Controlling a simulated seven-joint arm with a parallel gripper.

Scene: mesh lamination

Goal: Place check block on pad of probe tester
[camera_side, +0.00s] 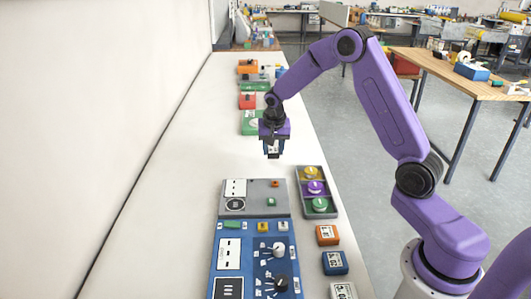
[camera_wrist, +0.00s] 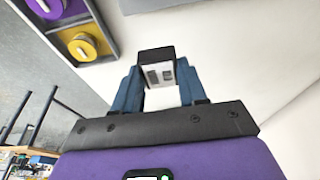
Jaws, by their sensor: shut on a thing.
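My gripper (camera_side: 273,147) is shut on a small block with a white face, dark markings and a black end; I take it as the check block (camera_wrist: 160,74). In the wrist view the blue fingers of my gripper (camera_wrist: 158,88) stand on either side of it. In the side view it hangs above the white bench, beyond the panels.
A tray (camera_side: 327,207) with yellow, purple and green round pieces stands right of the panels; part of this tray (camera_wrist: 79,19) shows in the wrist view. Orange (camera_side: 327,235), blue (camera_side: 335,262) and white (camera_side: 343,291) blocks line the right edge. Coloured devices stand behind my gripper. The bench's left is clear.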

